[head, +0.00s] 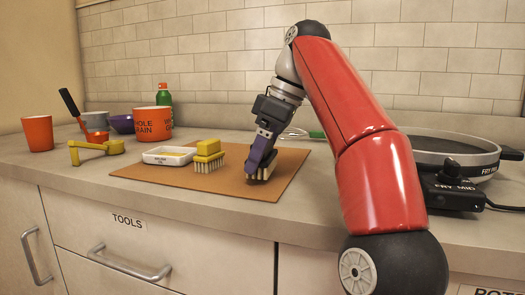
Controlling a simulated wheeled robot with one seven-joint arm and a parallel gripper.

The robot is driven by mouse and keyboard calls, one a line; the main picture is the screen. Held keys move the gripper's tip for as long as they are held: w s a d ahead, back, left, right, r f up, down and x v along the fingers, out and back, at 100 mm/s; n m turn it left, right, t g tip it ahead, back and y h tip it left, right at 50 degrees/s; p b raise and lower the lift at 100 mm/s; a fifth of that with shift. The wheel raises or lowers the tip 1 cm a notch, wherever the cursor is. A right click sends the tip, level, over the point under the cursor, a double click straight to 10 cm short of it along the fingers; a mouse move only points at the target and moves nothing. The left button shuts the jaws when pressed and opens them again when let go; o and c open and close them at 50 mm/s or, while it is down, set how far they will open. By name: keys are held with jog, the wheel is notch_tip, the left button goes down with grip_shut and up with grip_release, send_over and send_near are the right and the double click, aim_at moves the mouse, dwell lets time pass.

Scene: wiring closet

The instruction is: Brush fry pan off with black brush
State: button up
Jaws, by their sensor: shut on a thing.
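My gripper (258,168) reaches down over the brown mat (210,183) in the head view. Its purple fingers are shut on the black brush (267,172), which is mostly hidden by them; its pale bristles show low, at or just above the mat. Whether the bristles touch the mat is hard to tell. The fry pan (453,147) is at the right end of the counter, behind my red arm. It is dark and round with a pale rim, and my arm hides its left side.
A yellow brush (208,153) and a white tray (169,156) are left of my gripper on the mat. A yellow tool (97,149), orange cups (151,123), bowls and a green bottle (164,95) stand farther left.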

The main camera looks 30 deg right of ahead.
notch_tip(320, 180, up, 7)
jog(key=p, duration=0.6)
